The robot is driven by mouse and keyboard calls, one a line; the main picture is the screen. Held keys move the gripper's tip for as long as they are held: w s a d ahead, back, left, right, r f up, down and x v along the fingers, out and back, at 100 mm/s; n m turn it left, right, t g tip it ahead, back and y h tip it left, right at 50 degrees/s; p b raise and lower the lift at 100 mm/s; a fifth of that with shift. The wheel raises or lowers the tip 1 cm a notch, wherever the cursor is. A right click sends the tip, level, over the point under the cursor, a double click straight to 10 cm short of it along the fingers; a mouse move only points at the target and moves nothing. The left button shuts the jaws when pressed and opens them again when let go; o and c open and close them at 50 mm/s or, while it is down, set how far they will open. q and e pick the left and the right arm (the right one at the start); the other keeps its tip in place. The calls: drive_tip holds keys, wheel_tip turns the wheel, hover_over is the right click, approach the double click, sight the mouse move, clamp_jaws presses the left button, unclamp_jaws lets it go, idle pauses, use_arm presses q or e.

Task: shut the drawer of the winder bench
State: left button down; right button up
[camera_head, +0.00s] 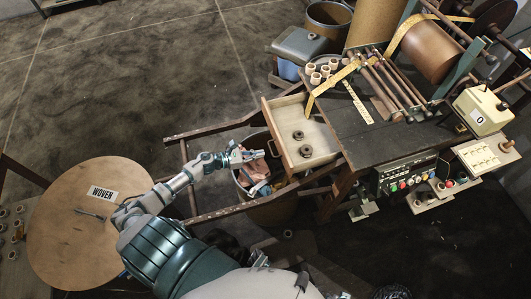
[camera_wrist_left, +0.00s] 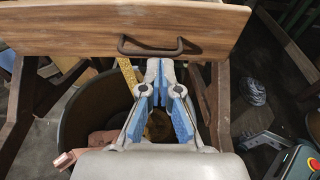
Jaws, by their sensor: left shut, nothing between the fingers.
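The winder bench (camera_head: 372,140) stands at the right of the head view, with its drawer (camera_head: 318,131) pulled out to the left. Two dark round pieces lie in the drawer. The wooden drawer front also spans the top of the left wrist view (camera_wrist_left: 70,30), with a dark bar handle (camera_wrist_left: 150,50) on it. My left gripper (camera_head: 262,154) is shut and empty, close to the outer face of the drawer front. In the left wrist view its fingertips (camera_wrist_left: 160,63) are just below the handle; I cannot tell whether they touch the front. My right gripper is not in view.
A bin with mixed scraps (camera_head: 272,208) stands below the drawer and my left gripper. Wooden rails (camera_head: 215,128) run left from the bench. A round wooden top with a WOVEN label (camera_head: 65,225) is at lower left. Rollers and yellow tape (camera_head: 397,40) are on the bench.

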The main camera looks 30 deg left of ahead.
use_arm(q)
drive_tip(key=shift+w+d+f, duration=0.25)
drive_tip(key=shift+w, duration=0.35)
drive_tip(key=shift+w+d+f, duration=0.25)
drive_tip(key=shift+w, duration=0.35)
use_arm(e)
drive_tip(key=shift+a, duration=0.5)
use_arm(q)
drive_tip(key=shift+d, duration=0.1)
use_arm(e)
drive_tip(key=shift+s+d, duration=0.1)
